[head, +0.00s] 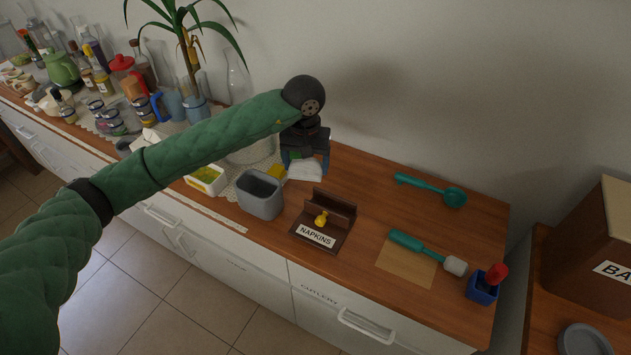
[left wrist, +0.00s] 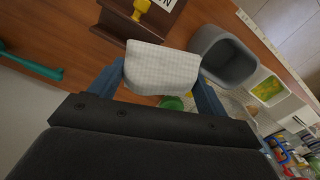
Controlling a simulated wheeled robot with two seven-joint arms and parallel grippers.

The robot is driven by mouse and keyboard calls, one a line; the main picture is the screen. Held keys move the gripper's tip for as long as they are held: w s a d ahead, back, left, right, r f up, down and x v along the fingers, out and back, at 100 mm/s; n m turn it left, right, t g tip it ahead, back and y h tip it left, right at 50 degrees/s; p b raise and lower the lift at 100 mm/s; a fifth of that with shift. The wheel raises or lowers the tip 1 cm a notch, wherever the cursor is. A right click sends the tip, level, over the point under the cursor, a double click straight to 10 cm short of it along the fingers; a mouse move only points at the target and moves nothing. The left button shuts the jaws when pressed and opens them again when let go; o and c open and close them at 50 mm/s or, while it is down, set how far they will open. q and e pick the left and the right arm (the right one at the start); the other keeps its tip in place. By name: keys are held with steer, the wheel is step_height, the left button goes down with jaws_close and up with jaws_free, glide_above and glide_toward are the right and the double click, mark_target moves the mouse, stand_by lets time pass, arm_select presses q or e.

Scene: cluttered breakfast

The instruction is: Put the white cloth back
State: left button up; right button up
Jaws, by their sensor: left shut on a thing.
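My left gripper (head: 304,165) is shut on the white cloth (head: 304,170) and holds it above the wooden counter, behind and left of the napkin holder. In the left wrist view the cloth (left wrist: 162,68) is a pale, finely checked folded piece between the blue fingers. The napkin holder (head: 330,213) is a brown wooden stand labelled NAPKINS, with a small yellow thing (head: 321,219) at its front. It also shows in part at the top of the left wrist view (left wrist: 150,18). My right gripper is not in view.
A grey bin (head: 260,197) and a white tub with yellow-green contents (head: 207,180) stand left of the holder. Bottles and jars crowd the far left.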

arm_select(q)
steer(key=w+d+f+n, duration=0.1)
steer(key=w+d+n, duration=0.1)
steer(key=d, duration=0.5)
steer(key=w+d+f+n, duration=0.1)
steer(key=w+d+f, duration=0.1)
steer(key=d, duration=0.5)
steer(key=w+a+f+n, duration=0.2)
steer(key=a+f, duration=0.1)
steer(key=w+a+f+n, duration=0.2)
steer(key=w+a+f, duration=0.1)
steer(key=a, duration=0.1)
steer(key=w+a+f+n, duration=0.2)
steer(key=w+a+f, duration=0.1)
steer(key=a, duration=0.1)
steer(key=shift+w+a+f+n+p, duration=0.1)
steer(key=shift+a+f+n+p, duration=0.05)
steer(key=shift+f+n+p, duration=0.2)
steer(key=shift+a+f, duration=0.1)
steer(key=shift+f, duration=1.95)
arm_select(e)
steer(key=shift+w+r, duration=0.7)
arm_select(q)
steer(key=shift+f, duration=0.1)
